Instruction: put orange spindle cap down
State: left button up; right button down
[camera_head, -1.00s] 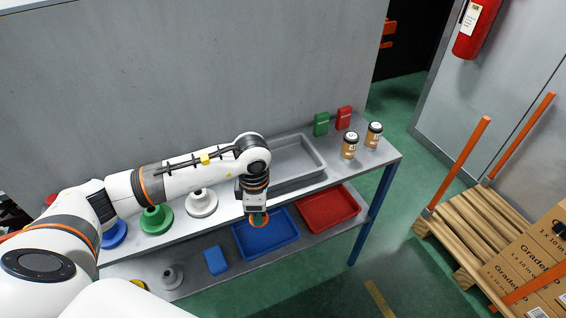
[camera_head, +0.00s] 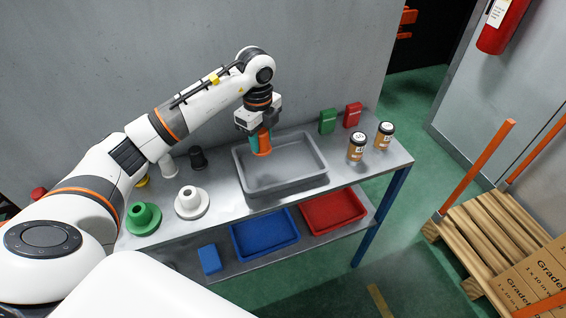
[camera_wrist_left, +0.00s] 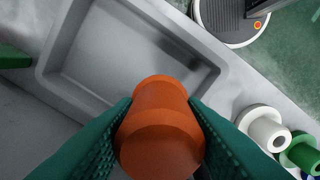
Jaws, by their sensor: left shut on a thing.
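My left gripper (camera_head: 260,140) is shut on the orange spindle cap (camera_head: 265,144), with teal finger pads on both sides of it. The cap also fills the middle of the left wrist view (camera_wrist_left: 160,125). In the head view the gripper points down over the back left part of the grey tray (camera_head: 312,188) on the table. In the wrist view the tray's floor lies behind the cap. I cannot tell whether the cap touches the tray. My right gripper is not in view.
A white spindle (camera_head: 191,203) and a green one (camera_head: 144,218) stand left of the tray. A black cap (camera_head: 198,158) is behind them. Blue (camera_head: 265,236) and red (camera_head: 334,212) trays sit on the lower shelf.

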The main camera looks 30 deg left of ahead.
pick_arm(q)
jog(key=n, duration=0.2)
jog(key=p, duration=0.1)
send_over(264, 171)
notch_tip(264, 171, down, 5)
jog(key=shift+r, duration=0.15)
notch_tip(264, 171, down, 4)
jog(key=shift+f+p, duration=0.2)
jog(key=shift+p, duration=0.35)
jog(key=shift+f, duration=0.25)
jog(key=o, duration=1)
jog(key=shift+r, duration=0.25)
notch_tip(264, 171, up, 12)
jog(key=b, duration=0.2)
jog(key=shift+b, duration=0.35)
